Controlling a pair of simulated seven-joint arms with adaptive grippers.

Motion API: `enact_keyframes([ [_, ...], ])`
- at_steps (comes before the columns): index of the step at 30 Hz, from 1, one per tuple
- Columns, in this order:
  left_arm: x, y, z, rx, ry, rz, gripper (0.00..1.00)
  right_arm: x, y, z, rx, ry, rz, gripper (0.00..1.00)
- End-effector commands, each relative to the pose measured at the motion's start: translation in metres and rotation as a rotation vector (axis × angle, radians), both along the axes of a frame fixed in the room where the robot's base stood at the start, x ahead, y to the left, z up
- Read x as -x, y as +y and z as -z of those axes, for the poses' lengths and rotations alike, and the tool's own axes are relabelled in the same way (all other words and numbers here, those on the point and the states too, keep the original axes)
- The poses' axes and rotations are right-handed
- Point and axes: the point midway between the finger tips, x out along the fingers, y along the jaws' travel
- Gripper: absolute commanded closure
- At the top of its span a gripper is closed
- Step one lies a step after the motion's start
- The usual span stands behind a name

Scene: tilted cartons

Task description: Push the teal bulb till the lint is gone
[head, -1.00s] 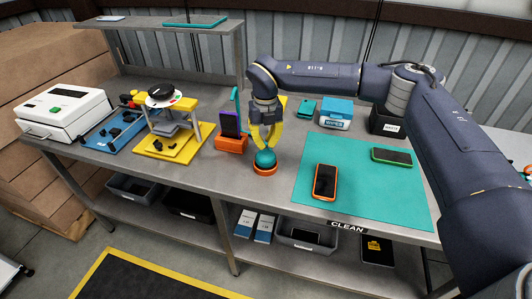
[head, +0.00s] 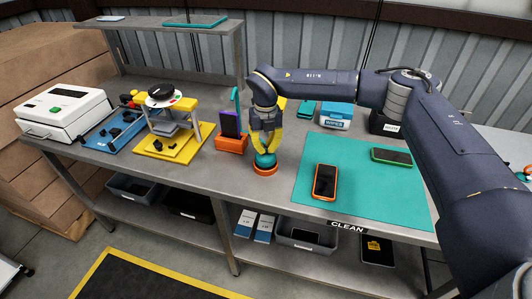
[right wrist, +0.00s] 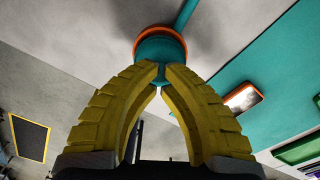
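The teal bulb (head: 265,161) sits in an orange ring base (head: 265,170) near the bench's front edge. My right gripper (head: 267,151) points down at it, its yellow fingertips drawn close together at the bulb's top. In the right wrist view the fingertips (right wrist: 165,74) nearly meet, overlapping the teal bulb (right wrist: 160,50); the fingers are not around it. An orange-cased phone (head: 325,181) lies on the teal mat (head: 385,205). Its screen shows pale patches in the right wrist view (right wrist: 243,98); I cannot tell lint from reflection. My left gripper is out of view.
An orange stand (head: 231,145) with a purple-backed device is just left of the bulb. A green phone (head: 392,156) lies farther back on the mat. A wipes box (head: 335,118) and a yellow fixture (head: 172,145) stand on the bench. The mat's front has free room.

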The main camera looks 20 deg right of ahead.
Motion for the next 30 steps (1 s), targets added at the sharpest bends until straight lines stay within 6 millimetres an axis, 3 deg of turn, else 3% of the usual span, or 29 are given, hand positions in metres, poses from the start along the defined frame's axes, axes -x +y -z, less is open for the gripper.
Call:
enact_keyframes([
  [30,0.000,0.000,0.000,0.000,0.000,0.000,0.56,0.000,0.000,0.028,0.001,0.001,-0.001,1.00],
])
